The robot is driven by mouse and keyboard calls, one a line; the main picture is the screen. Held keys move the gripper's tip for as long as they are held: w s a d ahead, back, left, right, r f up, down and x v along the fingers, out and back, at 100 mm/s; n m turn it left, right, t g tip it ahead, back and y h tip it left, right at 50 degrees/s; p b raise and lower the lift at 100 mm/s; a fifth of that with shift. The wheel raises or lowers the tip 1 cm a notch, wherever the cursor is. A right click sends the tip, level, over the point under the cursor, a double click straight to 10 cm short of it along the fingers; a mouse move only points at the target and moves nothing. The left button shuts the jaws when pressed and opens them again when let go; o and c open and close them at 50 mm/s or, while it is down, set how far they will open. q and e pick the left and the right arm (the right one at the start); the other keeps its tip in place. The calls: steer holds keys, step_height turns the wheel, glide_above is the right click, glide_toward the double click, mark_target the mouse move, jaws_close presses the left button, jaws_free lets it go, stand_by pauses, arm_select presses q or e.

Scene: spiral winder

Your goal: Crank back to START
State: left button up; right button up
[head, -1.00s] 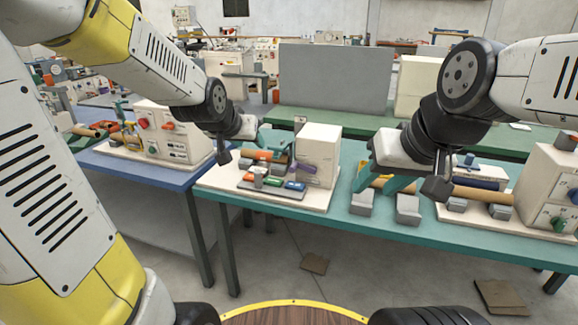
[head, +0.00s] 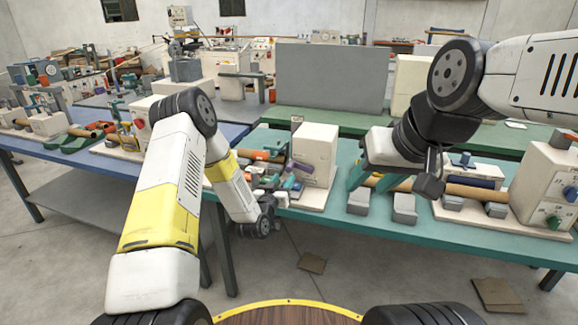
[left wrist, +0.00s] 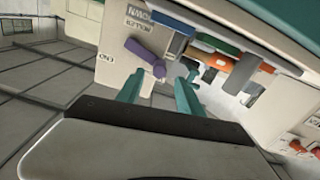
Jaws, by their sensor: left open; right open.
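The winder stands on the teal table, with a white box (head: 316,150) on a pale base (head: 312,201). Its purple crank (left wrist: 146,56) shows in the left wrist view just beyond my left gripper (left wrist: 157,88), whose two teal fingers are apart with nothing between them. The crank lies ahead of the fingertips, near the left one; whether they touch is unclear. Small lettered labels (left wrist: 138,18) on the winder are too blurred to read. In the head view my left gripper (head: 294,190) is low at the winder's front. My right gripper (head: 378,180) is open above grey blocks.
A blue table (head: 60,157) with more equipment adjoins on the left. A grey panel (head: 330,78) stands behind. Cardboard scraps (head: 312,263) lie on the floor.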

mark_target(288, 170)
arm_select(q)
steer(key=x, duration=0.7)
steer(key=shift+w, duration=0.2)
jaws_close()
stand_by(1.2)
